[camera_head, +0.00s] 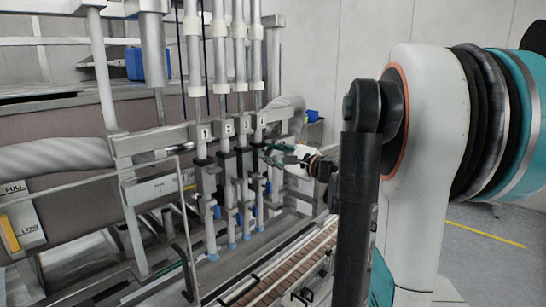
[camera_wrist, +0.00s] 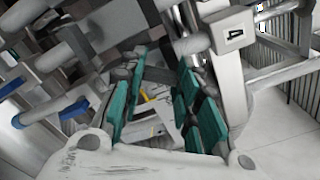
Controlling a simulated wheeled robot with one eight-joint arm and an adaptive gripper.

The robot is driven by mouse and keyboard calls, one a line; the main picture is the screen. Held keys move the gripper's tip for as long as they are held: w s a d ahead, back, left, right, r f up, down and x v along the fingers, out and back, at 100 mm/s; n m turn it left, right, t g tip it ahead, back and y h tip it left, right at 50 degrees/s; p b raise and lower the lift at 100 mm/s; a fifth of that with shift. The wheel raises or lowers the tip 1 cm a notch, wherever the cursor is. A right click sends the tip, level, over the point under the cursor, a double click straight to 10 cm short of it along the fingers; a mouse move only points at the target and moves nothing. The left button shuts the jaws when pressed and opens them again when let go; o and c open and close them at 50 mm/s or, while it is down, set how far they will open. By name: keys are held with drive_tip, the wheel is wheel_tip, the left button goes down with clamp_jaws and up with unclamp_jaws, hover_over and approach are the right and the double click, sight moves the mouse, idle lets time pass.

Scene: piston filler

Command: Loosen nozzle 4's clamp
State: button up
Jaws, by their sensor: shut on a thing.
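Nozzle 4 (camera_head: 259,213) is the rightmost of the upright nozzles in the head view. Its number plate (camera_wrist: 235,32) reads 4 in the wrist view. My gripper (camera_head: 270,153) reaches in from the right at the height of nozzle 4's clamp, just below the rail. In the wrist view my gripper (camera_wrist: 160,66) has its teal fingers on both sides of a small grey part at the clamp. It is shut on that part, which the fingertips mostly hide. I cannot tell how tight the clamp is.
The other nozzles (camera_head: 211,232) stand close on the left, hung from a horizontal rail (camera_head: 150,142). A conveyor (camera_head: 290,272) runs below them. A blue box (camera_head: 135,64) is at the back left. Open floor (camera_head: 480,262) lies at the right.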

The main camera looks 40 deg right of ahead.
drive_tip(key=n, duration=0.3)
drive_tip(key=shift+n+b, duration=0.3)
drive_tip(key=shift+n, duration=1.9)
drive_tip(key=shift+b, duration=0.3)
drive_tip(key=o, duration=1.1)
drive_tip(key=shift+c, duration=0.2)
drive_tip(key=s, duration=1.2)
drive_tip(key=shift+d, duration=0.4)
drive_tip(key=shift+w, duration=0.1)
